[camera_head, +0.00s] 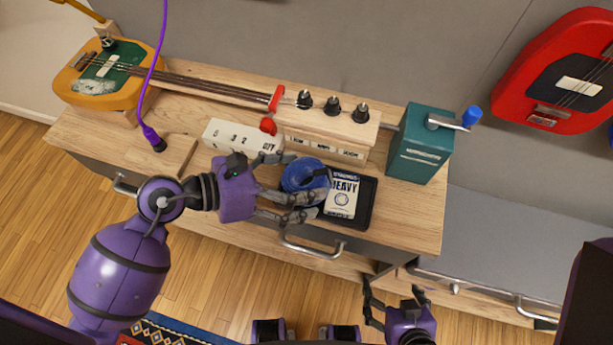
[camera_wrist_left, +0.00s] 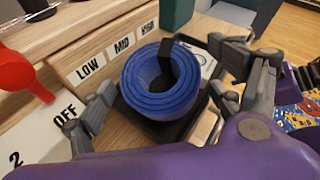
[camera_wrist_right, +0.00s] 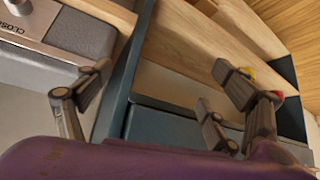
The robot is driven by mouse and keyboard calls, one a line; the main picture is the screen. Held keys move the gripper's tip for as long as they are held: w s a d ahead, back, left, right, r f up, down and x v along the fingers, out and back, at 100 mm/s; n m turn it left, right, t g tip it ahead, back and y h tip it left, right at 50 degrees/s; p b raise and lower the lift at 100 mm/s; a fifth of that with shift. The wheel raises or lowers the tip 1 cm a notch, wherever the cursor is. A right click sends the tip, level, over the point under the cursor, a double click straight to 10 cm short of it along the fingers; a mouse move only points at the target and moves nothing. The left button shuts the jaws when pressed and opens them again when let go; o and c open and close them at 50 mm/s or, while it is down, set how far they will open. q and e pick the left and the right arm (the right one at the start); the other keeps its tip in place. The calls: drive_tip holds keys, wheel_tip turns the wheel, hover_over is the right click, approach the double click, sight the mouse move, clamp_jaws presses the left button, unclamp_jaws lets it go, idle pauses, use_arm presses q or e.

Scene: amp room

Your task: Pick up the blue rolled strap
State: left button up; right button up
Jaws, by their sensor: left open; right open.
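The blue rolled strap (camera_head: 304,176) lies on the left part of a black tray (camera_head: 364,212) on the wooden counter. In the left wrist view the strap (camera_wrist_left: 150,95) is a coiled roll with a black band over its rim. My left gripper (camera_head: 290,187) is open, its fingers on either side of the strap; I cannot tell whether they touch it. In the left wrist view the fingers of my left gripper (camera_wrist_left: 165,105) stand apart around the roll. My right gripper (camera_head: 395,300) is open and empty, low in front of the counter, away from the strap.
A white card marked HEAVY (camera_head: 343,194) lies on the tray beside the strap. Behind stands a wooden box with black knobs (camera_head: 330,130), with a teal crank box (camera_head: 418,145) to the right. A red-knobbed switch block (camera_head: 235,138) and a yellow guitar (camera_head: 105,75) are at left.

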use_arm(q)
drive_tip(key=shift+w+d+f, duration=0.15)
drive_tip(key=shift+d, duration=0.3)
drive_tip(key=c, duration=1.4)
drive_tip(key=shift+c, duration=0.2)
